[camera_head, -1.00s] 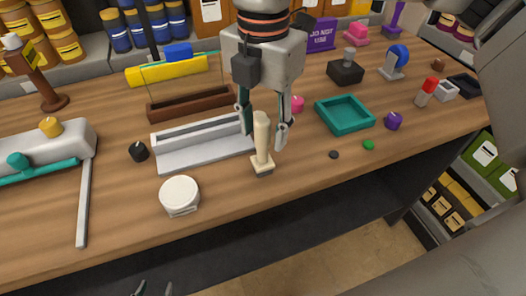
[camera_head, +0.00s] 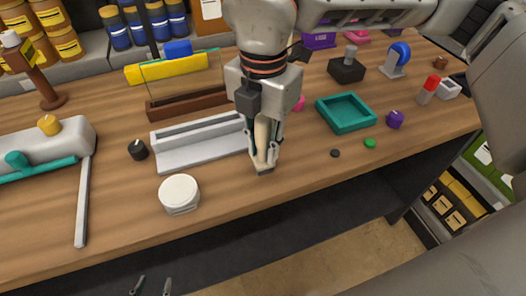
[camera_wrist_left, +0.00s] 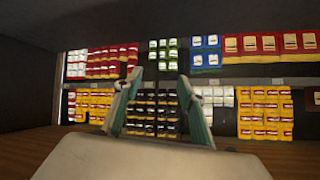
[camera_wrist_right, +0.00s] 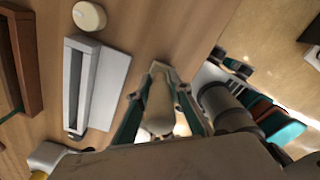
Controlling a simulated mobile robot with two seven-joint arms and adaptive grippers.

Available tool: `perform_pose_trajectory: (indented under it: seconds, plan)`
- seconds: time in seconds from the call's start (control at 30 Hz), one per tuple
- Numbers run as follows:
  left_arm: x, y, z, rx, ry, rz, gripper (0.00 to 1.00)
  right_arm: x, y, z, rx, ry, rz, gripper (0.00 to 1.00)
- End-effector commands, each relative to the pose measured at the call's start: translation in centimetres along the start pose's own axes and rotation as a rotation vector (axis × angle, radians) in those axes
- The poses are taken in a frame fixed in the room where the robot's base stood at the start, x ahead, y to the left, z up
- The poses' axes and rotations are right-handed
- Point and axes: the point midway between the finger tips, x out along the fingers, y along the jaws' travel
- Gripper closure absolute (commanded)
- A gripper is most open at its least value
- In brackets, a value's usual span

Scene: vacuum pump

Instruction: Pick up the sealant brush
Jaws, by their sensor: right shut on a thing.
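The sealant brush (camera_head: 263,136) has a pale cream handle and a darker tip. It stands upright, tip down, at the front part of the wooden workbench. My right gripper (camera_head: 262,160) comes down over it from above, its fingers closed on either side of the handle. In the right wrist view the brush (camera_wrist_right: 159,108) lies between the two fingers. I cannot tell whether the tip still touches the bench. My left gripper (camera_head: 151,287) is at the bottom edge of the head view, below the bench front. The left wrist view shows its fingers (camera_wrist_left: 158,100) apart and empty.
A white round tin (camera_head: 179,192) and a grey channel-shaped tray (camera_head: 190,157) are left of the brush. A teal tray (camera_head: 345,126), a dark disc (camera_head: 335,153) and a green disc (camera_head: 370,143) are to its right. The bench's front edge is close.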

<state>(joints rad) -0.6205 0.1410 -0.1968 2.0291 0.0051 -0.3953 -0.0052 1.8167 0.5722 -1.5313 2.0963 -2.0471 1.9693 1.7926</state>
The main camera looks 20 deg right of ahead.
Motion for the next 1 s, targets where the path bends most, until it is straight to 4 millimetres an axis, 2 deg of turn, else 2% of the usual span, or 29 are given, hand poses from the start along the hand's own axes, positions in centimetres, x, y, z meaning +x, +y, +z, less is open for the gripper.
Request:
perform_pose_trajectory:
  seconds: [0.27,0.47,0.67,0.8,1.0]
  plan:
    - [-0.3,0.4,1.1,-0.002,-0.019,0.006,0.60,-0.3,0.0,0.0,0.000,-0.001,0.001,1.00]
    - [-0.5,0.4,0.8,-0.004,-0.017,0.006,0.60,-2.2,0.1,0.0,0.001,-0.001,0.003,1.00]
    - [-0.6,0.2,0.0,-0.007,-0.006,0.005,0.60,-6.6,0.1,0.0,0.002,-0.003,0.008,1.00]
    - [-0.6,0.2,-0.6,-0.010,0.001,0.006,0.60,-10.7,0.1,0.0,0.002,-0.004,0.007,1.00]
    - [-0.8,0.3,-1.2,-0.014,0.006,0.009,0.60,-15.8,0.1,0.0,0.002,-0.003,0.007,1.00]
